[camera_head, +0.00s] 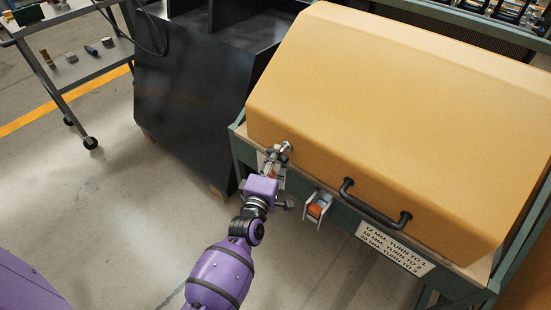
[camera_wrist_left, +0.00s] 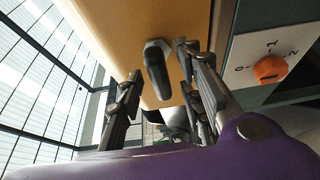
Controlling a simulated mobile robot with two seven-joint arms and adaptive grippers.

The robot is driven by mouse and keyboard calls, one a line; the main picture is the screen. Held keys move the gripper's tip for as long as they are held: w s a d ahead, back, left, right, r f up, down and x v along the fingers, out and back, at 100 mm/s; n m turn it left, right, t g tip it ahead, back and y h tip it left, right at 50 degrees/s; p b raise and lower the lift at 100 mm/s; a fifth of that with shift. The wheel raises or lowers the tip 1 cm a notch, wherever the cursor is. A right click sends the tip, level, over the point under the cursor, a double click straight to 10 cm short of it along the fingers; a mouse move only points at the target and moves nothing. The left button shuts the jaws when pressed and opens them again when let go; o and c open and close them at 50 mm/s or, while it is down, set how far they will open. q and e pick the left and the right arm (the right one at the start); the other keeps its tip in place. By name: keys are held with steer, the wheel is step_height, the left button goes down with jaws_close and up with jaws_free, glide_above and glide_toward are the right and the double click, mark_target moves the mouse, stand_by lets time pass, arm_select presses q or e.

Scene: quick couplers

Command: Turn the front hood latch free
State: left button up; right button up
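The orange-yellow hood (camera_head: 400,110) is down on its green frame. The hood latch (camera_wrist_left: 157,70) is a black lever on a grey metal base, on the hood's face in the left wrist view. In the head view my left gripper (camera_head: 277,157) is at the hood's lower left front corner and hides most of the latch area. In the left wrist view its fingers (camera_wrist_left: 158,80) are spread apart, one on each side of the lever, with gaps visible between them and it. Contact cannot be seen. My right gripper is not in view.
Right of the gripper are an orange part in a pale bracket (camera_head: 318,207), a black hood handle (camera_head: 374,206) and a label (camera_head: 395,248). A white plate with an orange knob (camera_wrist_left: 270,69) is close to the fingers. A dark cabinet (camera_head: 195,95) stands left; the floor in front is clear.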

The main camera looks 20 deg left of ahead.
arm_select(q)
jaws_close()
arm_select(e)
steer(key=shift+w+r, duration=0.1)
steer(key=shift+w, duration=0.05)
arm_select(q)
steer(key=shift+f, duration=0.1)
steer(key=shift+w+a+f+m+t+h+b, duration=0.1)
steer(key=shift+m+t+h+b, duration=0.4)
steer(key=shift+m+h+b, duration=2.15)
steer(key=shift+s+a+f+m+t+h+b, duration=0.15)
steer(key=shift+m+t+b, duration=0.4)
steer(key=shift+m, duration=4.25)
steer(key=shift+w+a+m+t+h+b, duration=0.15)
steer(key=shift+m+t+h+b, duration=0.3)
steer(key=shift+m+h+b, duration=2.2)
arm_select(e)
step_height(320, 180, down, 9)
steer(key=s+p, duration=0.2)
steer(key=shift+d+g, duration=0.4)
arm_select(q)
steer(key=m+y, duration=0.2)
steer(key=shift+d+m, duration=0.1)
steer(key=shift+m, duration=0.3)
